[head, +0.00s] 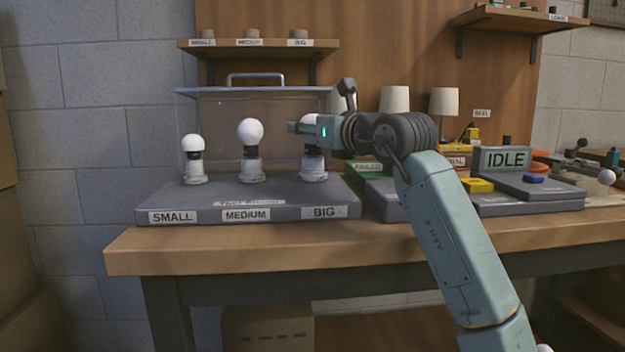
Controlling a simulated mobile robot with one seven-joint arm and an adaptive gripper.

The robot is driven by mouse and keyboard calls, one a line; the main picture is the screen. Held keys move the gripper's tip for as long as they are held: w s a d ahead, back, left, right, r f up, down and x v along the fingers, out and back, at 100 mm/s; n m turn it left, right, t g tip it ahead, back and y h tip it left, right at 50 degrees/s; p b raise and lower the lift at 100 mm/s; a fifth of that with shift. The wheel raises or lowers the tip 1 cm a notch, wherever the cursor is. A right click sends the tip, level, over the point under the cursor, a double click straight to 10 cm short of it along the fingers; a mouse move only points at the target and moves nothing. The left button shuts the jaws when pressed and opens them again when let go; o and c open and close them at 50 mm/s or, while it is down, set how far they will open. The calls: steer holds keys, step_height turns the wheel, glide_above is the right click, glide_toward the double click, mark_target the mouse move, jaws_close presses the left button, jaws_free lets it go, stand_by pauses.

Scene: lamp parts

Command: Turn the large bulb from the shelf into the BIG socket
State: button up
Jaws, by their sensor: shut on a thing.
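The large white bulb (311,146) is upright at the BIG socket (313,172), the rightmost of three on the grey test base (270,200). My gripper (298,128) comes in from the right at the height of the bulb's upper part and is shut on it. I cannot tell how deep the bulb sits in the socket. White bulbs also stand in the SMALL socket (194,174) and the MEDIUM socket (251,171).
A clear cover (222,115) with a handle stands behind the bulbs. The labelled shelf (258,48) hangs above. An IDLE display (503,159), a yellow button (478,186) and a blue button (533,178) are to the right. White lampshades (394,99) stand behind my arm.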

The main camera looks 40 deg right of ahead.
steer(key=shift+s+d+f+m+h+b, duration=0.15)
steer(key=shift+d+f+m+h+b, duration=0.1)
steer(key=shift+m+h+b, duration=0.55)
steer(key=shift+a+r, duration=0.1)
steer(key=shift+r, duration=0.05)
steer(key=shift+g+h+b, duration=0.3)
steer(key=shift+h+b, duration=0.3)
steer(key=shift+b, duration=0.15)
steer(key=shift+m+g+h+b, duration=1)
steer(key=shift+m+h+b, duration=0.8)
steer(key=shift+h+b, duration=1.05)
steer(key=shift+m+g+h+b, duration=0.7)
steer(key=shift+m+b, duration=0.1)
steer(key=shift+b, duration=0.5)
